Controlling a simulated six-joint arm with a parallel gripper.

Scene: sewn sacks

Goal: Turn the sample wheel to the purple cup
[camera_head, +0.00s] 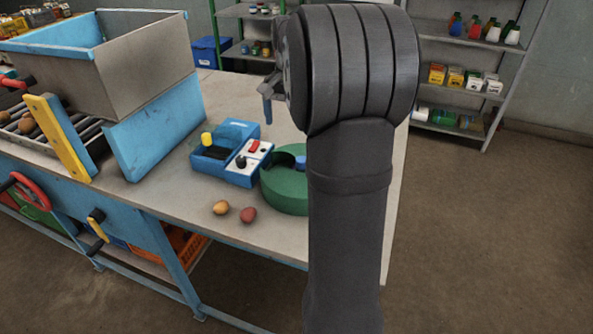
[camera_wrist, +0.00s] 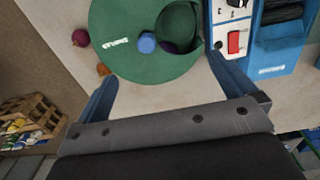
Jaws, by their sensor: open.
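The sample wheel (camera_head: 283,192) is a green round piece on the table, partly hidden behind my arm in the head view. In the wrist view the wheel (camera_wrist: 120,52) shows a white label, a blue knob (camera_wrist: 147,43) and a dark green opening (camera_wrist: 178,22) on its right side. A small purple patch (camera_wrist: 168,47) shows at the lower edge of this opening; I cannot tell how much of a cup it is. My gripper (camera_wrist: 160,68) is open and empty, its blue fingers spread near the wheel's lower edge in the picture. In the head view my arm hides most of it.
A blue box with a red switch (camera_head: 254,146) and a black knob stands left of the wheel. A blue tray with a yellow knob (camera_head: 207,138) is beside it. Two potatoes or onions (camera_head: 221,208) lie in front. A large hopper (camera_head: 150,60) stands farther left.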

